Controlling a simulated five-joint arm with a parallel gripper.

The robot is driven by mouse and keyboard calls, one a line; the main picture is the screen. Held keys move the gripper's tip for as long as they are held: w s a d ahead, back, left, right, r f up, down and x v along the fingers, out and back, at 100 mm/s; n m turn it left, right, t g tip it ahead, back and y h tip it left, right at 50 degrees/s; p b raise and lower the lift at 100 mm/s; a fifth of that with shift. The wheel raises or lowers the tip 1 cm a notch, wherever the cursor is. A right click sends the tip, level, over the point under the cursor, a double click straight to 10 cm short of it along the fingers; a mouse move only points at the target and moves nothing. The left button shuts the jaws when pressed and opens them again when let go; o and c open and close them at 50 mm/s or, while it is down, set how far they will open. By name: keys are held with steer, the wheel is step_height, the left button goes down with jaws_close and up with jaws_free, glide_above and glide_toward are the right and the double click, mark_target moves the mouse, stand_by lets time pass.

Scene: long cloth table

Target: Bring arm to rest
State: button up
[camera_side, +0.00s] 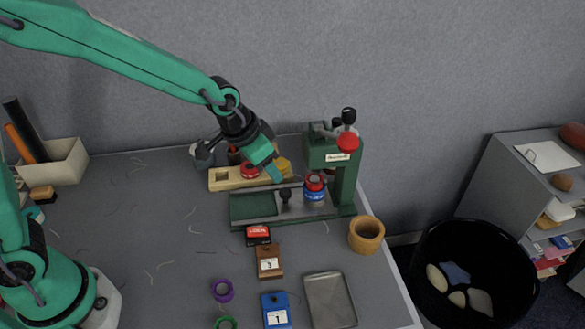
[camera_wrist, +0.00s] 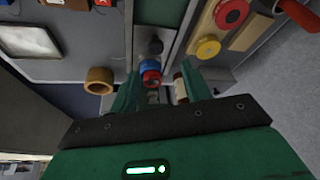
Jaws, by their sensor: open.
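My gripper (camera_side: 277,176) is over the back of the table, in front of a wooden board (camera_side: 222,181) and above a green bench machine (camera_side: 345,185). Its two green fingers stand apart in the wrist view (camera_wrist: 160,95), and I see nothing held between them. A small red and blue container (camera_side: 315,192) stands on the machine's base, to the right of my gripper in the side view. It also shows in the wrist view (camera_wrist: 150,74), between or beyond the fingers; I cannot tell how near.
A wooden cup (camera_side: 366,235), a metal tray (camera_side: 330,300), a purple ring (camera_side: 222,290) and small boxes lie in front. A holder (camera_side: 66,163) is at left, a black bin (camera_side: 470,240) beyond the right edge. The table's left middle is mostly clear.

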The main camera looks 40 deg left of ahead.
steer(key=s+a+r+n, duration=0.1)
steer(key=s+a+r, duration=0.3)
steer(key=s, duration=0.2)
steer(key=s+a+r+n+y, duration=0.1)
steer(key=s+a+r, duration=0.3)
steer(key=s, duration=0.3)
steer(key=s+a+r+n+t, duration=0.1)
steer(key=s+a+r+n, duration=0.1)
steer(key=s+a+r, duration=0.2)
steer(key=s+a, duration=0.1)
steer(key=s, duration=0.2)
steer(key=shift+s+a, duration=0.2)
steer(key=shift+a, duration=0.1)
steer(key=shift+r, duration=0.1)
